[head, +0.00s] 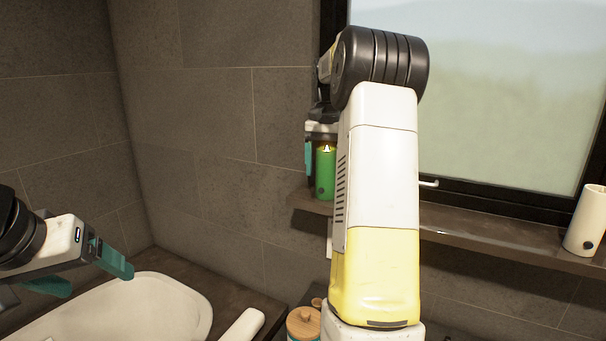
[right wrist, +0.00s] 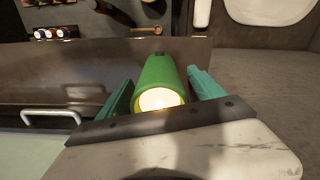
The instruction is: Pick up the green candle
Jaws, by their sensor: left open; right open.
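The green candle (head: 325,174) stands upright on the window ledge, with a light spot at its top, partly beside my right arm. In the right wrist view the candle (right wrist: 159,78) lies between the two teal fingers of my right gripper (right wrist: 160,84). Those fingers are open, one on each side of it, with a narrow gap at least on the right; contact on the left is unclear. In the head view one finger of the right gripper (head: 311,160) shows left of the candle; the other is hidden. My left gripper (head: 88,276) is open and empty over the sink.
The ledge (head: 480,231) runs along under the window. A white cylinder (head: 585,220) stands at its right end. Below are the white sink (head: 165,318), a jar with a wooden lid (head: 303,322) and a white elongated object (head: 243,327). My right arm blocks the middle of the head view.

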